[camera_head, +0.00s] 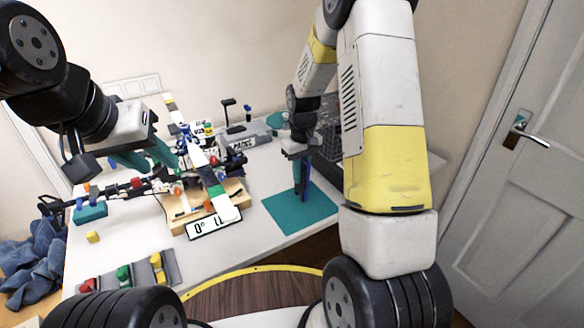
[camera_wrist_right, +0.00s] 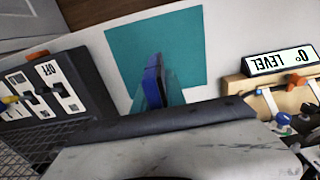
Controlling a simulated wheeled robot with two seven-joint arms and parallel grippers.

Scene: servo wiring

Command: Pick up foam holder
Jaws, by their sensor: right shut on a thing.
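My right gripper (camera_head: 302,190) points down over the teal mat (camera_head: 318,213). It is shut on a slim, dark blue piece, which also shows upright between the teal fingers in the right wrist view (camera_wrist_right: 153,82). The piece may be the foam holder; I cannot tell for sure. Its lower end is close to the mat, and I cannot tell whether it touches. My left gripper (camera_head: 152,156) is beside the model aircraft (camera_head: 205,165) at the left. Its teal fingers look apart, with nothing clearly between them.
The aircraft rests on a wooden stand (camera_head: 236,192) with a level display (camera_head: 213,224). A grey tray of coloured connectors (camera_head: 160,268) lies at the front left. A switch panel (camera_wrist_right: 50,90) and wire mesh (camera_wrist_right: 30,145) are close to the right gripper. The mat's front is clear.

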